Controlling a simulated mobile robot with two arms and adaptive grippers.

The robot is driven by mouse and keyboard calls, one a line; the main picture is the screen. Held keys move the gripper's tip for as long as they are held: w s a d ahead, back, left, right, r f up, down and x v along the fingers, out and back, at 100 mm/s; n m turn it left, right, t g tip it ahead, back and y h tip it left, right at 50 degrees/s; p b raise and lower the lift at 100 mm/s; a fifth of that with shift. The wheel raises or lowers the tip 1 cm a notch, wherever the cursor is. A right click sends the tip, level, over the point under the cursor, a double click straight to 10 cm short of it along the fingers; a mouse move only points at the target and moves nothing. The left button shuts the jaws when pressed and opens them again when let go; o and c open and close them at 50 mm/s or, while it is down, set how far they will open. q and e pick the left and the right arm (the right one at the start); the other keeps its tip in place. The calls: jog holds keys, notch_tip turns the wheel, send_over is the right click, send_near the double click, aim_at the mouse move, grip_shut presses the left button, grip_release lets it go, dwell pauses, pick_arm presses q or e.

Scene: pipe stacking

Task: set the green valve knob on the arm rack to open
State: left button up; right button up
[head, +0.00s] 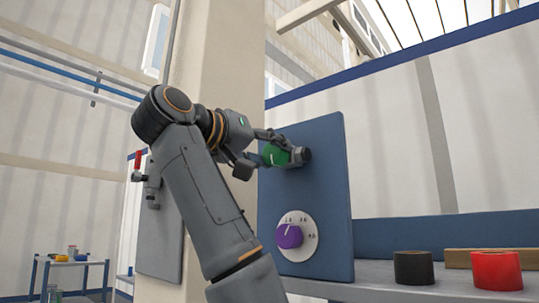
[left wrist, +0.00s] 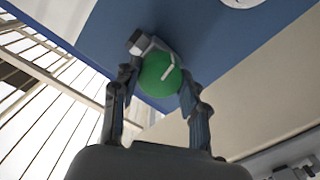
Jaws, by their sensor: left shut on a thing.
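The green valve knob (head: 273,155) is mounted on the upper part of a blue panel (head: 331,205), with a dark grey fitting (head: 301,155) beside it. My left gripper (head: 268,147) reaches it from the left, and its fingers partly hide the knob. In the left wrist view the round green knob (left wrist: 154,84) sits between the two fingers of my left gripper (left wrist: 160,86), which are shut on it. A pale pointer mark (left wrist: 168,68) shows on its face, slanting. I cannot read any open or shut marking. My right gripper is not in view.
A purple knob (head: 289,236) on a white dial (head: 311,241) is lower on the panel. A black roll (head: 413,268) and a red roll (head: 496,270) stand on the grey shelf (head: 375,289) at right. A red-handled valve (head: 138,162) is at left, behind my arm.

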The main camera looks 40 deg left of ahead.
pick_arm(q)
jog(key=n+b, duration=0.1)
jog(key=n, duration=0.2)
jog(key=shift+n, duration=0.3)
jog(key=n+b, duration=0.1)
jog(key=n, duration=0.3)
jog(key=shift+n, duration=0.3)
jog(key=n, duration=0.3)
jog(key=shift+n, duration=2.5)
jog(key=o, duration=1.2)
jog(key=shift+c, duration=0.2)
